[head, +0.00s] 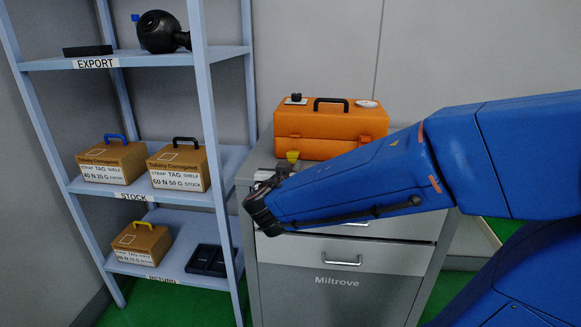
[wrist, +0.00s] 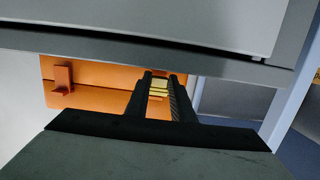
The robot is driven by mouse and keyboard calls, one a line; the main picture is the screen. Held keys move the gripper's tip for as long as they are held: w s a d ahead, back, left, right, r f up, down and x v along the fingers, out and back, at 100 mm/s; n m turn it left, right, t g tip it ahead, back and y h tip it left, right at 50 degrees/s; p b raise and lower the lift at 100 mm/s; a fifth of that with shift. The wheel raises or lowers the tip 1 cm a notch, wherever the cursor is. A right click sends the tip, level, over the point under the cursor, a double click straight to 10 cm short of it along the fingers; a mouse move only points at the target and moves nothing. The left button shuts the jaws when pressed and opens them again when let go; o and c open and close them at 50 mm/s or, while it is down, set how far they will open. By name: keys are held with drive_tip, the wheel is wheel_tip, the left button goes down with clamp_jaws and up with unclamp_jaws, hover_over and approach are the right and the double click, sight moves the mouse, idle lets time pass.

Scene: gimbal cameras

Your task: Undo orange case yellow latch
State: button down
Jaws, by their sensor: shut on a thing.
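The orange case (head: 350,125) stands closed on top of the grey cabinet, with a black handle on its lid. Its yellow latch (head: 292,156) is on the front face, left of centre. My gripper (head: 265,180) reaches in front of the case, partly hidden by my own wrist in the head view. In the wrist view, the two dark fingers of my gripper (wrist: 160,84) are on either side of the yellow latch (wrist: 158,88) and shut on it. The case (wrist: 100,92) fills the area behind them, with an orange latch (wrist: 62,78) to the left.
The grey drawer cabinet (head: 335,285) is marked Miltrove. A blue shelf rack (head: 200,60) on the left holds several cardboard boxes, a black round device (head: 160,32) and dark trays. In the wrist view, a grey surface edge (wrist: 220,62) runs close above the fingers.

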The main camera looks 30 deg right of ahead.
drive_tip(key=c, duration=1.5)
unclamp_jaws()
drive_tip(key=shift+v, duration=8.65)
